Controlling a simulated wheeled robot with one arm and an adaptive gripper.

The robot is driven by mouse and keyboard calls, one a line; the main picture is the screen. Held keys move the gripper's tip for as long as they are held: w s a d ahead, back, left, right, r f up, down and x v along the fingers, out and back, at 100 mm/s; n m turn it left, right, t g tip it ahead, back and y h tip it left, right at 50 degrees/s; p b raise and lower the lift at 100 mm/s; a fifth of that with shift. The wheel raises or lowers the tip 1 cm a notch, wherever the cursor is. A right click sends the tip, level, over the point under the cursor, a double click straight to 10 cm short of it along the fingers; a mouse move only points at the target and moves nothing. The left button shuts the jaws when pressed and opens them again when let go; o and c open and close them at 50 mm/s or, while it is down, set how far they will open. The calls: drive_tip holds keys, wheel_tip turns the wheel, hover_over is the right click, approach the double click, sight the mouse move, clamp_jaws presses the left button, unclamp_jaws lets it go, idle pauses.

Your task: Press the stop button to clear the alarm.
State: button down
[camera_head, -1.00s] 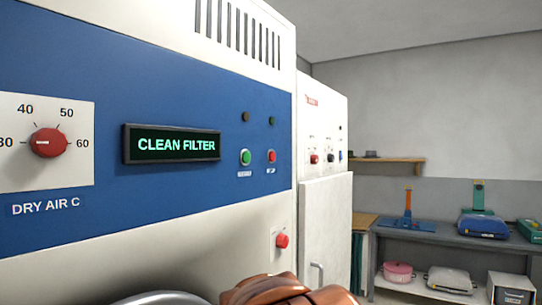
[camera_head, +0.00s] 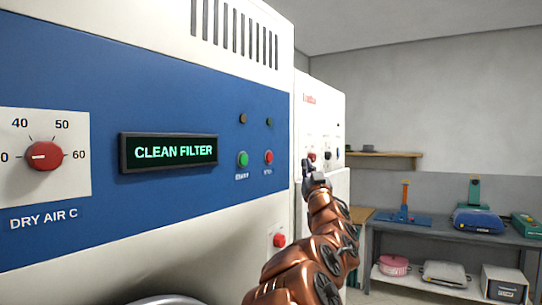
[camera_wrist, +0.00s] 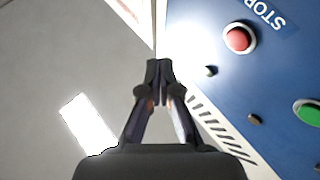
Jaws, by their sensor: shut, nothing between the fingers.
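The red stop button (camera_head: 268,157) sits on the blue panel, right of the green start button (camera_head: 243,159). In the wrist view the red button (camera_wrist: 238,39) lies under the STOP label, and the green button (camera_wrist: 308,111) is at the right edge. My gripper (camera_head: 308,165) is shut and empty, to the right of the red button in the head view. In the wrist view its fingertips (camera_wrist: 159,68) are left of the red button and apart from it. The display (camera_head: 168,152) reads CLEAN FILTER.
A second red button (camera_head: 279,240) is on the lower white panel. A red dial (camera_head: 44,156) is at the left. A white cabinet (camera_head: 320,110) stands behind my gripper. A grey bench (camera_head: 450,235) with several items is at the right.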

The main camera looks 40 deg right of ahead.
sight(270, 157)
drive_tip(key=shift+s+a+r+n+t+y+p, duration=0.15)
drive_tip(key=shift+s+a+r+n+t+y, duration=0.15)
drive_tip(key=shift+n+t+y, duration=1.15)
drive_tip(key=shift+s+a+r+n+t+y+p, duration=0.2)
drive_tip(key=shift+n+t+y, duration=0.35)
drive_tip(key=shift+n+y, duration=1.65)
drive_tip(key=shift+s+a+r+n+t+y+p, duration=0.1)
drive_tip(key=shift+s+a+r+n+t+y, duration=0.2)
drive_tip(key=shift+n+t+y, duration=1.55)
drive_tip(key=shift+m+g+y, duration=0.8)
drive_tip(key=shift+m+g, duration=0.05)
drive_tip(key=shift+m, duration=0.05)
drive_tip(key=w+a+b, duration=0.1)
drive_tip(key=w+a, duration=0.1)
drive_tip(key=w, duration=0.6)
drive_tip(key=shift+w+a, duration=0.2)
drive_tip(key=shift+w, duration=0.05)
drive_tip(key=shift+w+a, duration=0.25)
drive_tip(key=shift+w, duration=0.45)
drive_tip(key=shift+s, duration=0.1)
drive_tip(key=shift+s+d, duration=0.25)
drive_tip(key=shift+s, duration=0.4)
